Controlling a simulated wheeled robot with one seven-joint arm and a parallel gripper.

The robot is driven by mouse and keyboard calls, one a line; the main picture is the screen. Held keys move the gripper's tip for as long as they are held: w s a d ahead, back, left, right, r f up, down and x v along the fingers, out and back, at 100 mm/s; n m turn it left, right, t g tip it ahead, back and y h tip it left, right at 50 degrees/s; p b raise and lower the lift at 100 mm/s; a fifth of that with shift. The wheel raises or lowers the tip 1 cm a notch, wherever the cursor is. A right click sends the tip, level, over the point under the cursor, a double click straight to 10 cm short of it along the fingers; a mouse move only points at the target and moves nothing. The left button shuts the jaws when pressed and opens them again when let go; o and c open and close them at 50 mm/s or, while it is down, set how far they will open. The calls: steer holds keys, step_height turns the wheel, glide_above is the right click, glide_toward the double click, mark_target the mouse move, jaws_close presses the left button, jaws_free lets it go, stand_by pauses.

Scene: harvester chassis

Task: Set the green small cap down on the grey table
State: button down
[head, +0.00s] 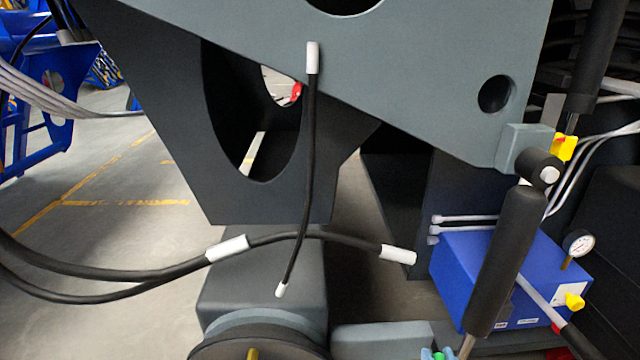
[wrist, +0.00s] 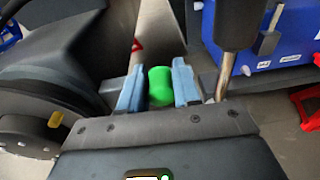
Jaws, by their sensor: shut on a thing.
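The green small cap (wrist: 160,86) is a short, bright green cylinder with a slightly narrower waist. It sits between the two blue-grey fingers of my gripper (wrist: 159,80), which are shut on it, in the wrist view. In the head view only a bit of green (head: 438,355) shows at the bottom edge, beside the gripper's pale fingers. The cap is held in the air, with the floor blurred behind it. I cannot make out a grey table in either view.
A black cylinder with a metal rod (head: 508,255) stands close to the right of my gripper. Behind it is a blue box (head: 470,270) with a gauge (head: 578,243). Black hoses (head: 300,236) hang before the grey chassis plate (head: 420,75). Open floor lies left.

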mark_target(441, 358)
steer(key=r+p, duration=0.1)
steer(key=r, duration=0.1)
steer(key=r+p, duration=0.3)
steer(key=p, duration=0.1)
steer(key=shift+w+r, duration=0.3)
steer(key=shift+r, duration=0.1)
